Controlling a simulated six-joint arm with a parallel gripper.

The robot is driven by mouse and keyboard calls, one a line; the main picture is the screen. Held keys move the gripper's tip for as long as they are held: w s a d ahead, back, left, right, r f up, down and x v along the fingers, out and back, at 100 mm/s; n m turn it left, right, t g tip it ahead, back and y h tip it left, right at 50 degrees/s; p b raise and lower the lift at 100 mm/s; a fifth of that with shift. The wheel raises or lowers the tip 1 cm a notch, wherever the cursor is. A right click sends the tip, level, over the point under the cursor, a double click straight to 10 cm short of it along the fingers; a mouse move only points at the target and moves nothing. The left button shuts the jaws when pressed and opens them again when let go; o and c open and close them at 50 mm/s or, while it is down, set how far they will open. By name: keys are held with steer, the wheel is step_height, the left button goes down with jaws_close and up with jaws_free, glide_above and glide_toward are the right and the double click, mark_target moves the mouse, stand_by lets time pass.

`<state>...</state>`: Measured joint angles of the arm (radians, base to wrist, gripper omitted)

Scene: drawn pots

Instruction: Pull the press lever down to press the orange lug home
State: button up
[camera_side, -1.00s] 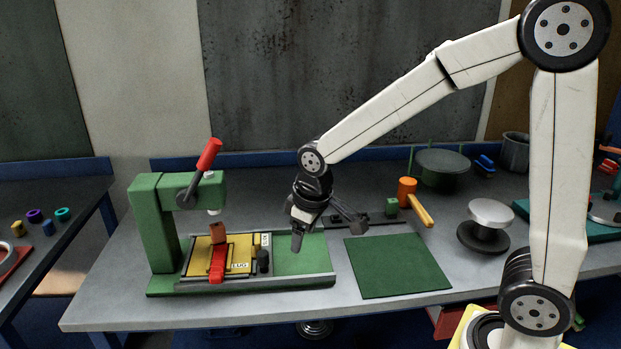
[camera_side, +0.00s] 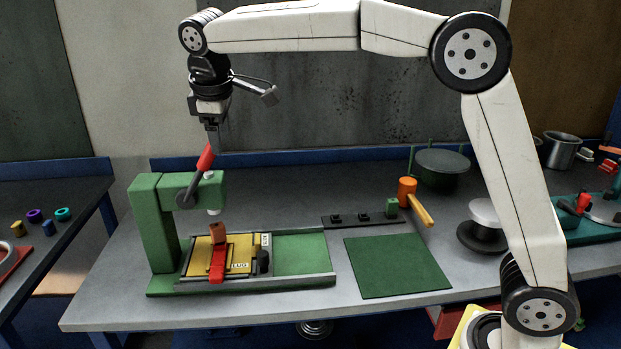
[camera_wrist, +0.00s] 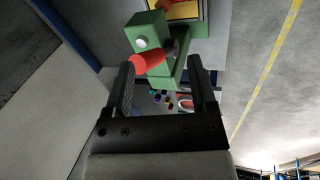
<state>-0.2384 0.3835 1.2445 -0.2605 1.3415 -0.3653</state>
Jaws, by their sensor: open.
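The green press (camera_side: 152,222) stands at the left of the bench. Its lever, with a red handle (camera_side: 205,158), is raised and leans up to the right. The orange lug (camera_side: 217,232) stands below the press ram (camera_side: 213,209), above a red piece (camera_side: 217,264) on a yellow plate (camera_side: 240,266) marked LUG. My gripper (camera_side: 212,148) points down just above the handle's top end. In the wrist view my open gripper (camera_wrist: 163,66) has the red handle (camera_wrist: 148,62) near its fingertips, closer to the left finger. I cannot tell whether they touch.
A black knob (camera_side: 263,261) stands beside the yellow plate on the green base. A green mat (camera_side: 397,265) lies clear to the right. An orange mallet (camera_side: 408,192), a dark strip (camera_side: 350,221) and a silver-topped knob (camera_side: 487,213) are farther right.

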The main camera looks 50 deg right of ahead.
mark_target(207, 147)
steer(key=w+n+h, duration=0.1)
steer(key=n, duration=0.1)
steer(key=w+a+r+n+h, duration=0.1)
steer(key=n, duration=0.1)
steer(key=w+a+n, duration=0.1)
steer(key=w+n, duration=0.1)
steer(key=shift+a+r+n+g+h, duration=0.15)
steer(key=shift+a+n+g+h, duration=0.15)
steer(key=shift+n+h, duration=0.1)
steer(key=shift+w+d, duration=0.1)
steer(key=shift+d, duration=0.05)
steer(key=shift+x, duration=3.85)
jaws_close()
